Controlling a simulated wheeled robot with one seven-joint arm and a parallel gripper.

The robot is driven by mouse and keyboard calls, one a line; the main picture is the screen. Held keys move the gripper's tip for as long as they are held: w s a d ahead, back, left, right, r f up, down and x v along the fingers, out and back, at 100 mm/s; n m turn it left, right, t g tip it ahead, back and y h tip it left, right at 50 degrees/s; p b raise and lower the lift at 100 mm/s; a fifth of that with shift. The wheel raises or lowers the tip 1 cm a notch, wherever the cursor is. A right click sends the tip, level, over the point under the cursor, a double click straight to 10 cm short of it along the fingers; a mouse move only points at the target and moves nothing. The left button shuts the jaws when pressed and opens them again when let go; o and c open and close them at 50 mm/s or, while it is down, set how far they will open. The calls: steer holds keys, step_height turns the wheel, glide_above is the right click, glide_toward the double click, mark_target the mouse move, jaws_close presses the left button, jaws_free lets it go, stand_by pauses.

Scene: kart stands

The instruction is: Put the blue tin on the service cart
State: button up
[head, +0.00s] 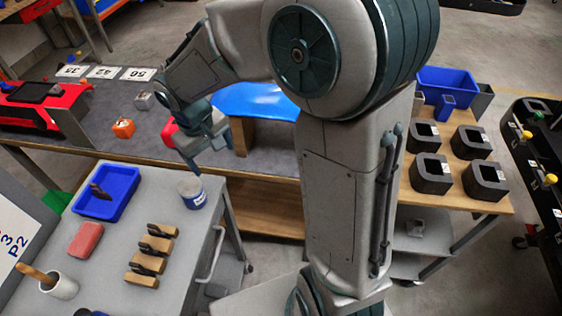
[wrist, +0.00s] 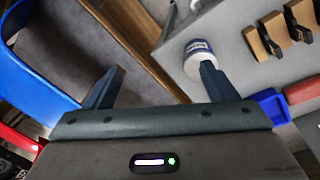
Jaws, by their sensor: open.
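The blue tin (head: 190,192), blue with a white band and pale top, stands upright near the back right corner of the grey service cart (head: 190,270). It also shows in the wrist view (wrist: 196,50), partly hidden behind the right fingertip. My gripper (head: 208,155) is open and empty, just above and behind the tin in the head view. In the wrist view my gripper (wrist: 162,68) has its fingers spread, with the tin by the right finger rather than between them. I cannot tell whether that finger touches it.
The cart also holds a blue tray (head: 125,180), a red block (head: 86,240), several wooden-handled brushes (head: 150,247) and a white pot (head: 62,287). Behind it is a long bench (head: 95,115) with a blue curved panel (head: 258,98). The cart top around the tin is clear.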

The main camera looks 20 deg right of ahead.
steer(key=s+d+r+m+t, duration=0.1)
steer(key=s+d+r+m, duration=0.1)
steer(key=s+d+r, duration=0.2)
steer(key=s+d+r+m+t+y, duration=0.1)
steer(key=s+d+r+m, duration=0.1)
steer(key=s+d, duration=0.6)
steer(key=s+r, duration=0.1)
steer(key=s, duration=0.2)
steer(key=shift+r+m+t, duration=0.4)
